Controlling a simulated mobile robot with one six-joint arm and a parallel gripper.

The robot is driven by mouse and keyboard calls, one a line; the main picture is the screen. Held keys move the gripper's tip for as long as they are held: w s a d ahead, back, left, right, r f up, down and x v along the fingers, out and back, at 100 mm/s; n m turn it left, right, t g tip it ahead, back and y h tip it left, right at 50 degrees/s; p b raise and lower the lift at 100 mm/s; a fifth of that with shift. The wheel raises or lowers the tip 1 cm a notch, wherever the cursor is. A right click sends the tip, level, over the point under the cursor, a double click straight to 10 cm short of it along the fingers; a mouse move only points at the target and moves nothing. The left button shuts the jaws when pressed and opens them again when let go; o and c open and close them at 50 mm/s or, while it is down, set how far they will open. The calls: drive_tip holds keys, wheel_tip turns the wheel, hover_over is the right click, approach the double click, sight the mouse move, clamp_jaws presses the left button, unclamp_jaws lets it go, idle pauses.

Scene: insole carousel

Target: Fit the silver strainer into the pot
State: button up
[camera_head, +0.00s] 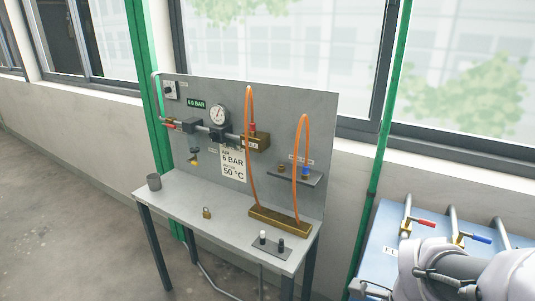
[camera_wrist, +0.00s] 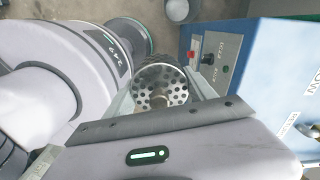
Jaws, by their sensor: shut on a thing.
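The silver strainer (camera_wrist: 150,74) shows in the wrist view as a round metal piece full of small holes, with a knob-like part at its middle. My gripper (camera_wrist: 164,92) is shut on it, with a finger on either side. Its far side is hidden. I cannot make out the pot for sure in either view. In the head view my arm is at the lower right and my gripper is out of the picture.
A blue bench (camera_head: 375,241) with red and blue valve handles stands at the right, beside my arm. A control box (camera_wrist: 209,58) with a red button is right of the strainer.

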drive_tip(key=w+a+f+n, duration=0.4)
drive_tip(key=w+n, duration=0.3)
drive_tip(key=n, duration=0.3)
drive_tip(key=w+a+f+n, duration=0.4)
drive_tip(key=w+n, duration=0.3)
drive_tip(key=n, duration=0.4)
drive_tip(key=shift+w+f+n, duration=0.25)
drive_tip(key=shift+f+n, duration=0.05)
